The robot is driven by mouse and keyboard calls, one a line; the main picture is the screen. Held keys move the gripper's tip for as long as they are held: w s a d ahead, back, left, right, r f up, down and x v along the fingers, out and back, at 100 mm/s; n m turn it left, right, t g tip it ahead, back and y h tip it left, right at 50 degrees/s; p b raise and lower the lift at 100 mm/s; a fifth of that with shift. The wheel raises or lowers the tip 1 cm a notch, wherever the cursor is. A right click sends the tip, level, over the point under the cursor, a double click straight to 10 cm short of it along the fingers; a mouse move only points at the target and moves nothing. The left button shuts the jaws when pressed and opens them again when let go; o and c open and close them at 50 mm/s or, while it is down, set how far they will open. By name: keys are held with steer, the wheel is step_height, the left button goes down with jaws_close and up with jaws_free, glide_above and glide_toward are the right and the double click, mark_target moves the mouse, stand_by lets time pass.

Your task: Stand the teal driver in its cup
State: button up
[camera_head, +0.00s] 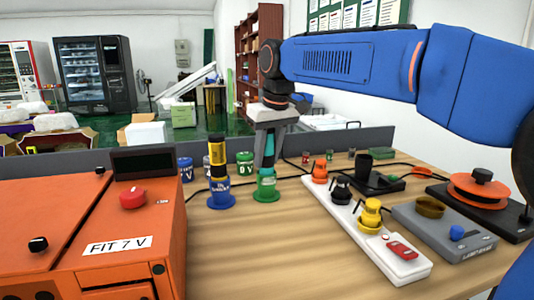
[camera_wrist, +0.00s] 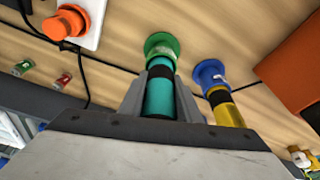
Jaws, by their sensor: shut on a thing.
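The teal driver (camera_head: 268,150) is upright in my gripper (camera_head: 268,135), directly above the green cup (camera_head: 265,188). Its lower end meets the cup's mouth; how deep it sits inside is hidden. In the wrist view the teal driver (camera_wrist: 159,97) lies between the two grey fingers of my gripper (camera_wrist: 161,93), shut on it, with its dark band toward the green cup (camera_wrist: 160,44). A yellow and black driver (camera_head: 217,153) stands in the blue cup (camera_head: 220,195) just left; it also shows in the wrist view (camera_wrist: 228,113).
An orange machine (camera_head: 60,230) with a red knob fills the left front. A white strip (camera_head: 350,222) with several coloured plugs lies right of the green cup. A blue can (camera_head: 186,169) and a green can (camera_head: 245,162) stand behind. Wood in front of the cups is clear.

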steer(key=shift+f, duration=0.4)
steer(key=o, duration=1.3)
steer(key=shift+c, duration=0.2)
